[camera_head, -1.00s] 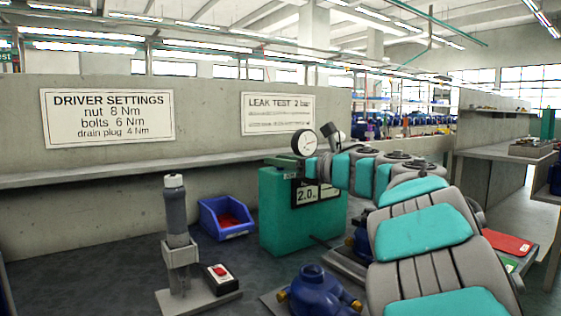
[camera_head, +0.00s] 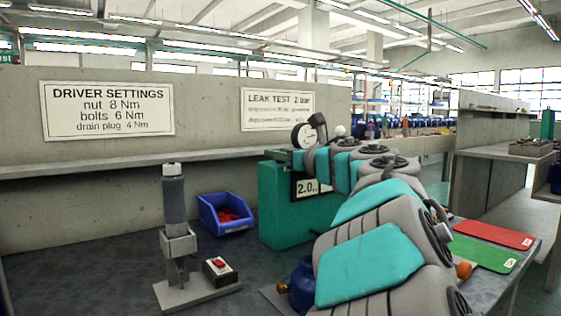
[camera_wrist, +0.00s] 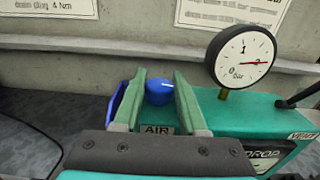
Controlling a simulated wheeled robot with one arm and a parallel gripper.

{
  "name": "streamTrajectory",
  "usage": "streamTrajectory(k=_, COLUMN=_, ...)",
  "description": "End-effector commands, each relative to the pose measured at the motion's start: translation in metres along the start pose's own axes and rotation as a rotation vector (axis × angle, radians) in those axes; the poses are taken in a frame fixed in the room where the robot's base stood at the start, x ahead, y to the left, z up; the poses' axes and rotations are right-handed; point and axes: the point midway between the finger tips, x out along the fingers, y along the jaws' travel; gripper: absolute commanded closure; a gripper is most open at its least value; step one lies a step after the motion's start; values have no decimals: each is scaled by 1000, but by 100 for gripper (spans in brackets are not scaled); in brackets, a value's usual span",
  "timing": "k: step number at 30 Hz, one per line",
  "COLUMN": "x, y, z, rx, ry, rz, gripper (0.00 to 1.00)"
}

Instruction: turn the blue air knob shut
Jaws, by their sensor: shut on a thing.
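In the wrist view the blue air knob (camera_wrist: 159,91) stands above the AIR label (camera_wrist: 158,129) on top of the green leak tester (camera_wrist: 236,117). My gripper (camera_wrist: 160,93) is shut on the knob, with one finger on each side of it. The tester's gauge (camera_wrist: 242,61) stands to the right of the knob, its red needle pointing right, near the 2. In the head view the tester (camera_head: 283,205) is partly covered by my arm, and the knob is hidden there.
A blue bin (camera_head: 226,214) with red parts stands left of the tester. A blue pump (camera_head: 301,287) is partly behind my arm. Red (camera_head: 493,234) and green (camera_head: 484,254) mats lie right.

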Motion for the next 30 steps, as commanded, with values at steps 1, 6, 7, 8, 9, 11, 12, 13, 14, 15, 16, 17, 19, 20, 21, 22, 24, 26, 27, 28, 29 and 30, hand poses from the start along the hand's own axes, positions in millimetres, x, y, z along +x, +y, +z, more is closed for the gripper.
streamTrajectory(k=1, x=0, y=2, z=-1, rx=-6, ry=-1, rz=-45, gripper=100)
streamTrajectory(k=6, x=0, y=2, z=3, rx=-7, ry=1, rz=-206, gripper=100)
streamTrajectory(k=7, x=0, y=2, z=4, rx=-5, ry=1, rz=-236, gripper=100)
streamTrajectory(k=8, x=0, y=2, z=4, rx=-6, ry=2, rz=-262, gripper=100)
streamTrajectory(k=9, x=0, y=2, z=6, rx=-6, ry=1, rz=-297, gripper=100)
streamTrajectory(k=11, x=-1, y=2, z=8, rx=-6, ry=1, rz=-346, gripper=100)
streamTrajectory(k=12, x=0, y=2, z=7, rx=-6, ry=3, rz=-376, gripper=100)
streamTrajectory(k=13, x=0, y=2, z=8, rx=-5, ry=2, rz=-398, gripper=100)
streamTrajectory(k=14, x=0, y=1, z=8, rx=-4, ry=2, rz=-418, gripper=100)
streamTrajectory(k=15, x=1, y=2, z=8, rx=-4, ry=2, rz=-441, gripper=100)
streamTrajectory(k=16, x=1, y=2, z=8, rx=-3, ry=2, rz=-458, gripper=100)
streamTrajectory(k=17, x=1, y=2, z=8, rx=-5, ry=2, rz=-476, gripper=100)
streamTrajectory(k=19, x=1, y=2, z=8, rx=-4, ry=2, rz=-509, gripper=100)
streamTrajectory(k=20, x=1, y=2, z=7, rx=-3, ry=2, rz=-522, gripper=100)
streamTrajectory(k=21, x=0, y=2, z=8, rx=-3, ry=1, rz=-540, gripper=100)
streamTrajectory(k=22, x=0, y=2, z=8, rx=-2, ry=1, rz=-553, gripper=100)
streamTrajectory(k=24, x=0, y=1, z=7, rx=-1, ry=1, rz=-578, gripper=100)
streamTrajectory(k=26, x=1, y=1, z=6, rx=1, ry=2, rz=-596, gripper=100)
streamTrajectory(k=27, x=0, y=0, z=5, rx=0, ry=1, rz=-609, gripper=100)
streamTrajectory(k=28, x=0, y=0, z=5, rx=0, ry=1, rz=-618, gripper=100)
streamTrajectory(k=29, x=0, y=0, z=4, rx=0, ry=1, rz=-625, gripper=100)
streamTrajectory(k=30, x=0, y=0, z=4, rx=0, ry=2, rz=-634, gripper=100)
